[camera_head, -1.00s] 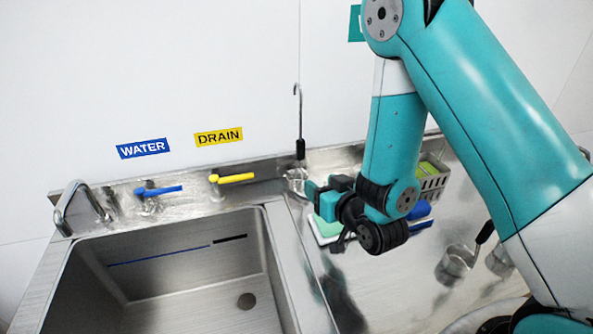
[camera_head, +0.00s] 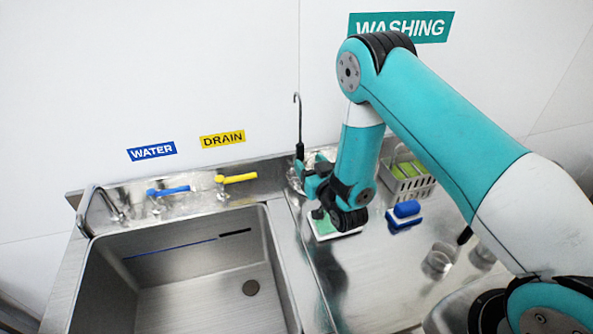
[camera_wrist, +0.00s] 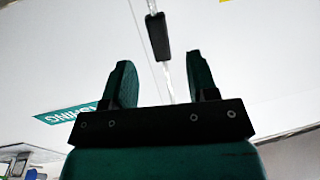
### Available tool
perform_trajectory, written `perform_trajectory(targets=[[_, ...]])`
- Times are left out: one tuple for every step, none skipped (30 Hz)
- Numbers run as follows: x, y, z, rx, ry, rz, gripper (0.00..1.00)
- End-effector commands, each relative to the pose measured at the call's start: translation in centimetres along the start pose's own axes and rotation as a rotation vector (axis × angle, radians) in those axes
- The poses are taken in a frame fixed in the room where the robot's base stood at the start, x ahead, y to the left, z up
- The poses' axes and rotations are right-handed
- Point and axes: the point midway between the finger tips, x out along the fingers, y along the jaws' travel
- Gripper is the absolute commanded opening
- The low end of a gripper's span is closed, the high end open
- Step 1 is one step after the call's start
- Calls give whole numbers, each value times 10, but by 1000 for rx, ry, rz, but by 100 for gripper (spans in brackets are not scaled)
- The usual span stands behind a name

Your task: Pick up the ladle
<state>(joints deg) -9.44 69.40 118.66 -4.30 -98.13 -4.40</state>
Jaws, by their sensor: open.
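The ladle stands upright against the back wall, with a thin hooked metal rod and a black grip (camera_head: 300,150). Its lower end is largely hidden behind my gripper in the head view. My gripper (camera_head: 307,169) is open, close in front of the ladle just below the black grip. In the wrist view, the black grip (camera_wrist: 158,37) lies above and between the two fingertips of my gripper (camera_wrist: 157,66). The thin rod runs down between the fingers in the picture. I cannot tell whether it is fully between them in depth.
The sink (camera_head: 190,285) is at left with a tap, a blue lever (camera_head: 168,191) and a yellow lever (camera_head: 236,178). A white tray (camera_head: 335,234), a blue brush (camera_head: 405,213), a basket (camera_head: 408,188) and a metal cup (camera_head: 438,262) are on the steel counter at right.

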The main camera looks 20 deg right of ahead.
Motion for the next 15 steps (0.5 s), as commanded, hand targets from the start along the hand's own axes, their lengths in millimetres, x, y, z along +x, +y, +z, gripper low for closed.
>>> perform_trajectory(targets=[[6, 0, -2, 0, 2, 0, 53], [9, 0, -2, 0, 1, 0, 53], [12, 0, -1, 1, -1, 0, 53], [14, 0, -1, 1, 0, 0, 53], [15, 0, 0, 1, 0, 1, 53], [17, 0, 0, 1, 0, 1, 53], [19, 0, -1, 2, -1, 1, 53], [23, 0, -1, 2, 0, 1, 53], [28, 0, -2, 2, 1, 1, 53], [32, 0, -3, 2, 2, 1, 53], [37, 0, -3, 1, 1, 1, 53], [44, 1, -3, 1, 0, 1, 53], [48, 1, -3, 2, 1, 2, 53], [52, 1, -3, 2, 1, 3, 53], [56, 1, -2, 1, -1, 2, 53]])
